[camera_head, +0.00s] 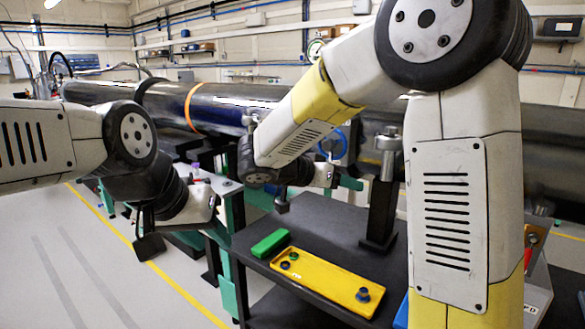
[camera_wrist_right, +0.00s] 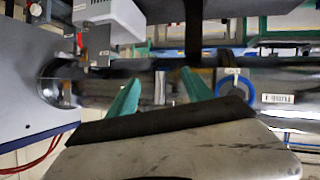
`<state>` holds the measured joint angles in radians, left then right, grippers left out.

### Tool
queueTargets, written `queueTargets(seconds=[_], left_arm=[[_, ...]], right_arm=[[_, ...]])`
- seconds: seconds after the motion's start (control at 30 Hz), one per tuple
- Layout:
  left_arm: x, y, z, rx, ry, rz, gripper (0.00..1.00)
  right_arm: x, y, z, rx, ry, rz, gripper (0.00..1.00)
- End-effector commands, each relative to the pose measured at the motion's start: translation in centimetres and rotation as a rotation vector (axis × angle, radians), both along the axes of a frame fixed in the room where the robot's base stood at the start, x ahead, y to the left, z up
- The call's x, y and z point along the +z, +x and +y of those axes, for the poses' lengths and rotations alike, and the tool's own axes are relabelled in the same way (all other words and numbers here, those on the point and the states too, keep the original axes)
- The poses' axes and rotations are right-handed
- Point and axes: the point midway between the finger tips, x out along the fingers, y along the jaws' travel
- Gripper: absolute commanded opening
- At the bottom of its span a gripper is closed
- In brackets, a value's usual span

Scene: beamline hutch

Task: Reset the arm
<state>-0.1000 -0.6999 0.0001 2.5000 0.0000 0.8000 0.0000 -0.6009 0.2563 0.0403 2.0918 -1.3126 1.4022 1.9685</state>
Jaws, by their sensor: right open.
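My left arm comes in from the left in the head view and bends down over the floor beside the dark table. Its gripper (camera_head: 219,222) is at the end of the pale wrist; the fingers blend with the green table frame, so I cannot tell how far apart they are. My right arm comes from the upper right and reaches left across the table.
The long dark pipe (camera_head: 225,105) crosses behind both arms. The dark table (camera_head: 330,245) holds a yellow tray (camera_head: 325,280), a green block (camera_head: 270,243) and a metal post (camera_head: 384,195). Open floor (camera_head: 85,265) with a yellow line is at the left. A blue ring (camera_wrist_right: 264,86) shows behind the right fingers.

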Motion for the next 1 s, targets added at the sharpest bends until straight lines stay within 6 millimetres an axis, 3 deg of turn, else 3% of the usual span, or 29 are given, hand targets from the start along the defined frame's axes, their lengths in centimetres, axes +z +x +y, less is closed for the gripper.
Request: queueTargets(seconds=[0.1, 0.23, 0.4, 0.5, 0.7, 1.0], left_arm=[[0.0, 0.0, 0.0, 0.000, 0.000, 0.000, 0.36], [0.0, 0.0, 0.0, 0.000, 0.000, 0.000, 0.36], [0.0, 0.0, 0.0, 0.000, 0.000, 0.000, 0.36], [0.0, 0.0, 0.0, 0.000, 0.000, 0.000, 0.36], [0.0, 0.0, 0.0, 0.000, 0.000, 0.000, 0.36], [0.0, 0.0, 0.0, 0.000, 0.000, 0.000, 0.36]], right_arm=[[-0.7, -3.8, -3.9, -0.008, 0.080, 0.202, 0.59], [-2.2, -9.5, -6.7, 0.078, 0.237, 0.446, 0.59], [-3.4, -15.9, -6.6, 0.329, 0.464, 0.603, 0.59], [-3.2, -18.4, -5.4, 0.509, 0.557, 0.590, 0.59], [-1.6, -20.6, -3.3, 0.781, 0.603, 0.457, 0.59], [-0.8, -21.0, -2.5, 0.878, 0.585, 0.390, 0.59]])
